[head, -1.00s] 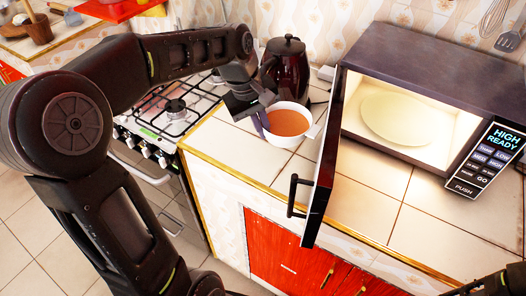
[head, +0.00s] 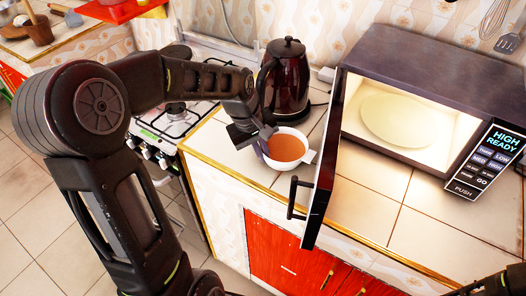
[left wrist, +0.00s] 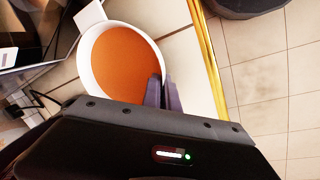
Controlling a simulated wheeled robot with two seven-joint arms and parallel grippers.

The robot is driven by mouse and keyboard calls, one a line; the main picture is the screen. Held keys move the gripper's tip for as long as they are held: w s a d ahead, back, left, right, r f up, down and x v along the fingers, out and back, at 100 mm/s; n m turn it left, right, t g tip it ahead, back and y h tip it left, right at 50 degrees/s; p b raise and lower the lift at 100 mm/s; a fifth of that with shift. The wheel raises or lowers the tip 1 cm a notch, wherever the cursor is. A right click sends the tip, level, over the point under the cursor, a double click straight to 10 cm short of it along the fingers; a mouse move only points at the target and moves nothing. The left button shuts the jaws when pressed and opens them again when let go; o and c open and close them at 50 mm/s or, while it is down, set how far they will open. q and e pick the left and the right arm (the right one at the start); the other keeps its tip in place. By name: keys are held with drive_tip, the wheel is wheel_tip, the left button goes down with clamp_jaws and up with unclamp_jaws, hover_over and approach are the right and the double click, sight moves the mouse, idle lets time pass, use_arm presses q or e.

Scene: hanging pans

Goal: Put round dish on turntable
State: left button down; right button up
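The round dish (head: 287,148) is a white bowl with side handles, full of orange-brown soup, by the counter's left front. It also shows in the left wrist view (left wrist: 122,58). My left gripper (head: 262,142) is at its left rim; in the left wrist view the fingers (left wrist: 162,92) straddle the rim, close together, shut on it. The bowl looks level; I cannot tell whether it touches the counter. The turntable (head: 392,119) is a pale disc inside the lit microwave (head: 440,70), and it is empty. My right gripper is not seen; a dark part of that arm fills the bottom right corner.
The microwave door (head: 318,190) stands open towards the front, between the dish and the opening. A dark kettle (head: 284,80) is behind the dish. A gas stove (head: 180,120) is to the left. Counter tiles before the microwave (head: 440,225) are clear.

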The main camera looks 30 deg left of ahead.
use_arm(q)
drive_tip(key=shift+f, duration=0.2)
drive_tip(key=c, duration=1.6)
unclamp_jaws()
drive_tip(key=shift+r, duration=0.1)
drive_tip(key=shift+c, duration=0.2)
drive_tip(key=v, duration=1.2)
drive_tip(key=shift+r, duration=0.15)
